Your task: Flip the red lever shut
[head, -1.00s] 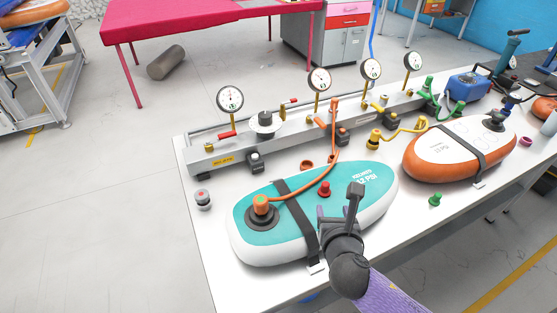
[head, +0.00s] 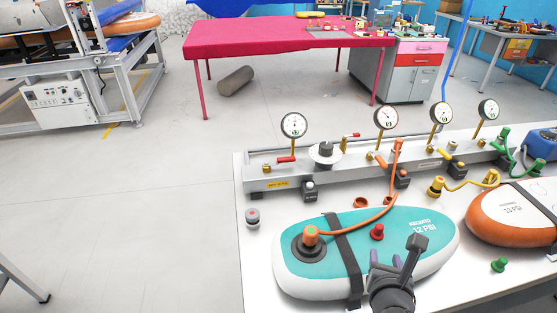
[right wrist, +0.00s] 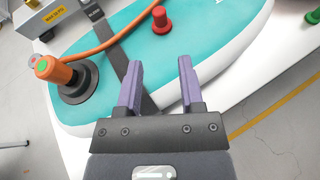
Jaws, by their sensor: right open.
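A red lever (head: 287,159) lies roughly level on the grey manifold rail (head: 265,182), below the leftmost gauge (head: 294,125). A second small red handle (head: 350,135) sits farther right behind the white round fitting. I cannot tell which of the two the task names, nor whether either is open or shut. My right gripper (head: 398,252) is over the near edge of the teal board, well to the right of and nearer than both. In the right wrist view its purple fingers (right wrist: 160,70) are apart with nothing between them. My left gripper is out of view.
The teal inflatable board (head: 290,270) carries a black strap, an orange hose and a red plug (head: 377,232). An orange-and-white board (head: 495,225) lies to the right. A grey-and-red button (head: 252,216) stands at the table's left. A pink table (head: 260,40) is behind.

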